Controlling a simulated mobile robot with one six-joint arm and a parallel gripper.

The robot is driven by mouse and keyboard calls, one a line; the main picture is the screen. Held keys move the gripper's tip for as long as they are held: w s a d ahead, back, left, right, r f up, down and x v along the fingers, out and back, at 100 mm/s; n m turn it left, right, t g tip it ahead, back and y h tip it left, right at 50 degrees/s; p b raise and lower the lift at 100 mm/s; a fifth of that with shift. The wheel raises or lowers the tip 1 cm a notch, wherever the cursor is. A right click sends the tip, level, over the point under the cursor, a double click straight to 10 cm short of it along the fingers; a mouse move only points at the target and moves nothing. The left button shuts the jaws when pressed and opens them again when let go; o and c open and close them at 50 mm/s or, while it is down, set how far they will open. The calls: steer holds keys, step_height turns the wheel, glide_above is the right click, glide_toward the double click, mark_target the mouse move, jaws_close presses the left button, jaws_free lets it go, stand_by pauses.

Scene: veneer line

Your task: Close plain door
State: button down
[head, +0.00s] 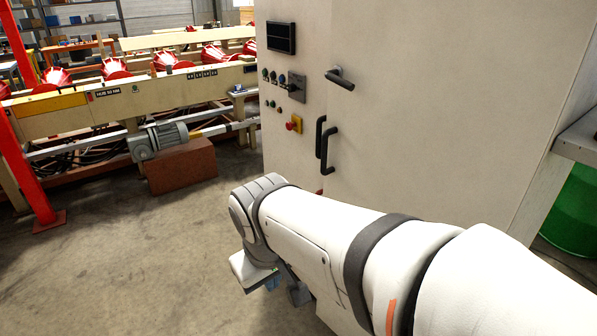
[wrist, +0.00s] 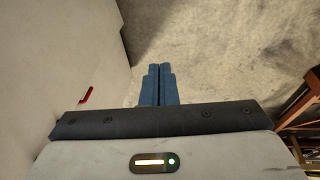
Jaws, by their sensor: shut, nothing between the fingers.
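The plain door (head: 430,120) is the wide pale right-hand panel of a tall cabinet, with a dark lever handle (head: 340,79) near its upper left. Two black pull handles (head: 326,148) sit close together by the seam with the panel that carries the controls. I cannot tell whether the door is fully flush. My gripper (head: 272,284) is low in front of the cabinet, partly hidden by my arm. In the wrist view its blue fingers (wrist: 159,70) are together and empty, over floor beside a pale surface (wrist: 60,50). No contact shows.
A control panel with a red knob (head: 294,124) and a black display (head: 281,38) is left of the door. A conveyor line (head: 120,100) with red rollers stands at left, a green drum (head: 575,212) at far right. Bare floor (head: 120,270) lies at front left.

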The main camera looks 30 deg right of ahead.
steer(key=w+d+f+n+g+h+b, duration=0.25)
steer(key=w+d+n+h, duration=0.2)
steer(key=w+d, duration=0.35)
steer(key=n+t+h+b, duration=0.3)
steer(key=n+h, duration=0.9)
steer(key=n, duration=0.3)
glide_toward(343, 178)
steer(key=shift+m, duration=0.25)
steer(key=d+p, duration=0.1)
steer(key=d, duration=0.1)
steer(key=d+p, duration=0.1)
steer(key=w+d+p, duration=0.1)
steer(key=d, duration=0.1)
steer(key=shift+d+r, duration=0.2)
steer(key=shift+d, duration=0.15)
steer(key=shift+d+f+p, duration=0.1)
steer(key=shift+d+p, duration=0.2)
steer(key=shift+d, duration=0.25)
steer(key=shift+w, duration=0.1)
